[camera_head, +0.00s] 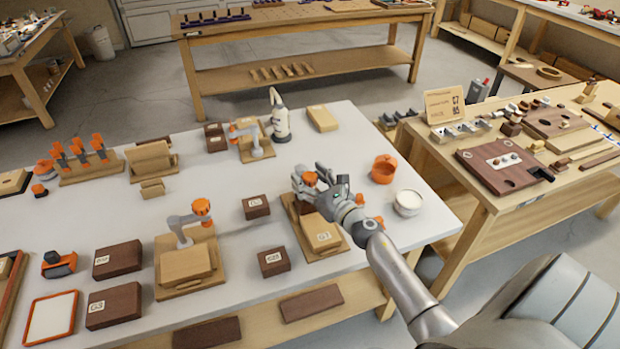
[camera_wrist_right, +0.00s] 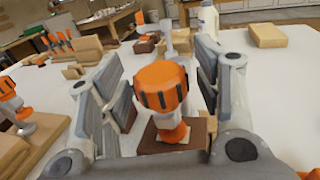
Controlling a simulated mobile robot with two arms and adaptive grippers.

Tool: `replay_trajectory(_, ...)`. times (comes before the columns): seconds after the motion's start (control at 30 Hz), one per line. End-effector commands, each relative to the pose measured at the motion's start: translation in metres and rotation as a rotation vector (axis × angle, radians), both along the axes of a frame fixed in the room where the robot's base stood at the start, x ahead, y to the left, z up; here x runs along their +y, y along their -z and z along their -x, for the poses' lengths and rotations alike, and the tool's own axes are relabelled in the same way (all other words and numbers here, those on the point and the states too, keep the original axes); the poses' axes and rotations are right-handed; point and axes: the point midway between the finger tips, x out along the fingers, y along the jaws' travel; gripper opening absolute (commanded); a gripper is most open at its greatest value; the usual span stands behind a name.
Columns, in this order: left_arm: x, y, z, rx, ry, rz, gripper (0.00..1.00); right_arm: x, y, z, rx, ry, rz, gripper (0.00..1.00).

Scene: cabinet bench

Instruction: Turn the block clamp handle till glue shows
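A block clamp with an orange handle (camera_head: 309,178) stands on a wooden base (camera_head: 293,216) at the right of the white table, by a light block marked G1 (camera_head: 320,236). My right gripper (camera_head: 316,180) is at this handle. In the right wrist view the ribbed orange handle (camera_wrist_right: 162,87) sits between the two fingers (camera_wrist_right: 158,95). The fingers are apart, with gaps visible on both sides of the handle. No glue can be made out. Two similar clamps stand at front left (camera_head: 190,222) and at the back (camera_head: 250,138). My left gripper is not in view.
Dark blocks (camera_head: 256,207) lie between the clamps. An orange pot (camera_head: 384,168) and a white jar (camera_head: 407,202) stand just right of my right gripper. A white bottle (camera_head: 280,120) stands behind. Bare tabletop lies behind the dark blocks.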

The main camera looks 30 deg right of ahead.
Motion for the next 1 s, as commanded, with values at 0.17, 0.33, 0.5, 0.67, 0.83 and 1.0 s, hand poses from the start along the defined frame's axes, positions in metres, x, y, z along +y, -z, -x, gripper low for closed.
replay_trajectory(0.17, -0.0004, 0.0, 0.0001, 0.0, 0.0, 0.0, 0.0, 0.0, 0.0, 0.0002, 0.0, 0.0, 0.0, 0.35)
replay_trajectory(0.33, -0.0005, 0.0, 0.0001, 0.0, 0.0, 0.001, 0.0, 0.0, -0.0001, 0.0003, 0.0, 0.0, 0.0, 0.13)
replay_trajectory(0.5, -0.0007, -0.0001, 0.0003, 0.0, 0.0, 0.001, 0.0, 0.0005, -0.0001, 0.0003, 0.0, 0.008, -0.001, 0.13)
replay_trajectory(0.67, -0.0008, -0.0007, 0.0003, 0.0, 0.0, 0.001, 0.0, 0.0015, -0.0003, 0.0003, -0.001, 0.049, -0.001, 0.13)
replay_trajectory(0.83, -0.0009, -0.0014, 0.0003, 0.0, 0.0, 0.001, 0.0, 0.0022, -0.0003, 0.0003, -0.001, 0.146, -0.002, 0.13)
replay_trajectory(1.0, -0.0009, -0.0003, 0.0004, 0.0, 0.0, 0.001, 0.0, 0.0032, 0.0002, -0.0002, -0.001, 0.29, -0.007, 0.13)
